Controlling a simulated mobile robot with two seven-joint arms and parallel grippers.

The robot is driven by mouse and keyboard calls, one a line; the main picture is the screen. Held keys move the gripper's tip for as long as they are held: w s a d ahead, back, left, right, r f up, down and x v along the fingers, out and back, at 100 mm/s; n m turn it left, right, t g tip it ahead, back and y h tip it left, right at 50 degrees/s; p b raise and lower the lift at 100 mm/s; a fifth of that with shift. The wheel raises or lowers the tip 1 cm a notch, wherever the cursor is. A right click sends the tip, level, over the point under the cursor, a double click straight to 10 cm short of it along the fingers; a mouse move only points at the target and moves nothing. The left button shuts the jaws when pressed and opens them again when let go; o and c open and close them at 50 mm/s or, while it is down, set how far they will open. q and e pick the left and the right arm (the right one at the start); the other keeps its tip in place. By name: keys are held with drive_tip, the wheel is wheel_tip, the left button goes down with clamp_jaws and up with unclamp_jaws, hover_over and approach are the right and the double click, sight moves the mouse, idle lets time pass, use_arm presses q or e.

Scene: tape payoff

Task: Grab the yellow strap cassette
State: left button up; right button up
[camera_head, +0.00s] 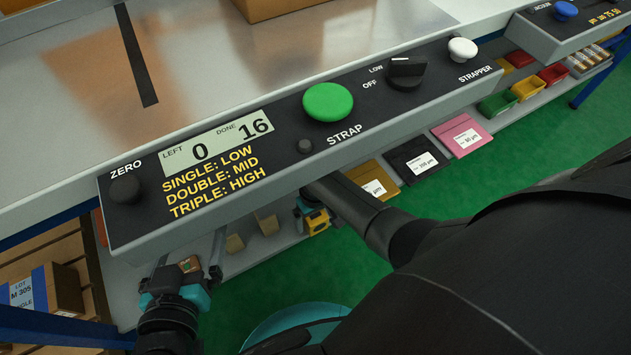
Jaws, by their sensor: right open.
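The yellow strap cassette (317,222) is a small yellow block with dark markings, low beneath the front edge of the control panel. My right gripper (312,210) is open at the cassette, with teal parts close beside it. The panel and my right arm cover part of this gripper, so I cannot tell whether its fingers touch the cassette. My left gripper (187,270) is at the lower left by the shelf. Its fingers look spread, with a small brownish block (190,264) showing between them.
The control panel (240,180) with its green button (327,102) overhangs the shelf. Two tan blocks (236,243) (267,224) stand left of the cassette. Gold, black and pink labelled packets (465,135) lie to the right. A box (62,290) sits at the far left.

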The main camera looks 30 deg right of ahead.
drive_tip(key=shift+f, duration=0.15)
drive_tip(key=c, duration=1.5)
clamp_jaws()
